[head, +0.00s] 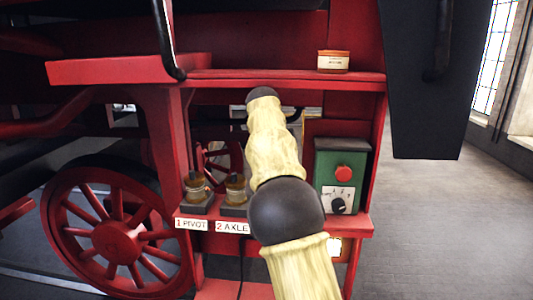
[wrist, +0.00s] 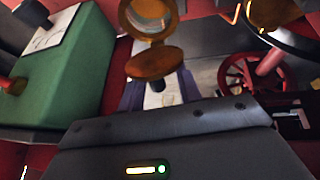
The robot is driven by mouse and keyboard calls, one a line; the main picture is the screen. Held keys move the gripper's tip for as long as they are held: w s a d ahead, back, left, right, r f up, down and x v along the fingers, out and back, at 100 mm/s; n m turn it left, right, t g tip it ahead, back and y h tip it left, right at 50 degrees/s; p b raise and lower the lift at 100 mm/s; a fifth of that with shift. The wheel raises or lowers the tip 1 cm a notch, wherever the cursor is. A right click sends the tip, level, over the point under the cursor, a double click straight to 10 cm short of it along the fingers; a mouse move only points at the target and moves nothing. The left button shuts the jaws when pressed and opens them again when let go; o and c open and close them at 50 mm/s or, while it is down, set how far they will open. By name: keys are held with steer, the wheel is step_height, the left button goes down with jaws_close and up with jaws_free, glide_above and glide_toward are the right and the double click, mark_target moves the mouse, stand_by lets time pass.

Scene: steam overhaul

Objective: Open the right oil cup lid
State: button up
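Two brass oil cups stand on the red ledge in the head view. The left one (head: 196,187) is above the "1 PIVOT" label, and the right one (head: 235,188) is above the "2 AXLE" label. The wrist view looks upside down. There the right cup (wrist: 150,20) shows near the green box, with an amber disc-like lid (wrist: 155,63) and dark knob; I cannot tell how far it is raised. The left cup (wrist: 275,14) is partly cut off.
A green control box (head: 342,175) with a red button and dark knob stands right of the cups. An orange tin (head: 333,61) sits on the upper red shelf. A red spoked wheel (head: 117,240) is at lower left. Grey floor (head: 450,220) is open at right.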

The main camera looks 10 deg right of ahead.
steer(key=v, duration=1.2)
steer(key=shift+o, duration=0.5)
steer(key=shift+f, duration=0.1)
steer(key=shift+a, duration=0.15)
